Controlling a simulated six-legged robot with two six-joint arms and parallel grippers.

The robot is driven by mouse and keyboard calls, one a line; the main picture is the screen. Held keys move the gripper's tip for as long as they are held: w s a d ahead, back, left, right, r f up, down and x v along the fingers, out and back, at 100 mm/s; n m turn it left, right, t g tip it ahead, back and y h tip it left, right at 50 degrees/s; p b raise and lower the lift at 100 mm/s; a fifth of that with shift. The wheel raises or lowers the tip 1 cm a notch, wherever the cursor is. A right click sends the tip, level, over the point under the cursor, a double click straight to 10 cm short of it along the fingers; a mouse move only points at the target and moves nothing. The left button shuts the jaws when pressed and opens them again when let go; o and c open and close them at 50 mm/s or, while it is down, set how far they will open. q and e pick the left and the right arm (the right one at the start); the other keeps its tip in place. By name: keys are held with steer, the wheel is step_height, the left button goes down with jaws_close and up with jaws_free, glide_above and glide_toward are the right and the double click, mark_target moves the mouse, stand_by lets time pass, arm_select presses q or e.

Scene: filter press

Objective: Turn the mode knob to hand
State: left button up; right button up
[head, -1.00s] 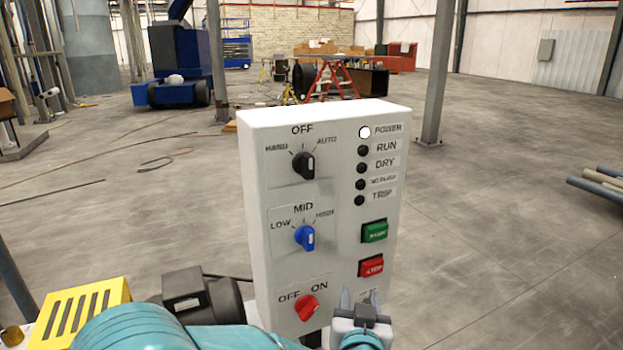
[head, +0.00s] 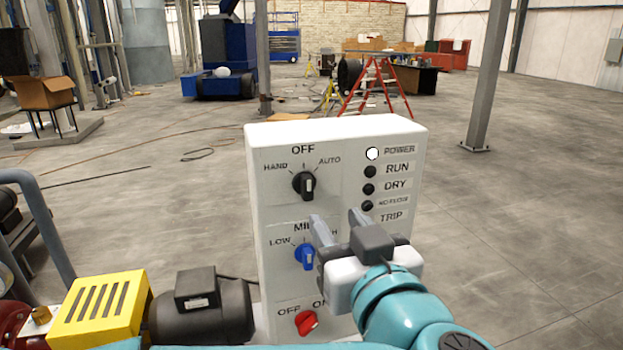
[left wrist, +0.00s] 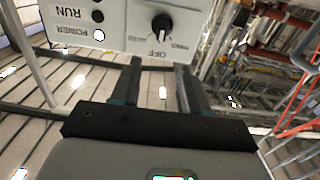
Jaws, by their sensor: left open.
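The mode knob (head: 304,185) is black with a pale mark, at the top left of a white control box (head: 340,134). Labels HAND, OFF and AUTO surround it; its grip stands about upright, in line with OFF. My left gripper (head: 337,217) is open and empty, below and right of the knob in the head view, overlapping the blue speed knob (head: 304,257). The left wrist view shows the mode knob (left wrist: 161,25) upside down, beyond the parted fingers (left wrist: 158,66), with a gap between. My right gripper is not in view.
A red OFF/ON knob (head: 306,322) sits low on the box. Indicator lamps run down its right side, the white power lamp (head: 372,153) on top. The green and red buttons are hidden behind my gripper. A motor (head: 200,310) and yellow guard (head: 98,310) stand left.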

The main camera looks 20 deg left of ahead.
mark_target(309, 182)
arm_select(q)
steer(key=p+x, duration=0.2)
steer(key=x, duration=1)
steer(key=shift+a, duration=0.3)
steer(key=shift+w, duration=0.4)
steer(key=shift+s, duration=0.1)
jaws_close()
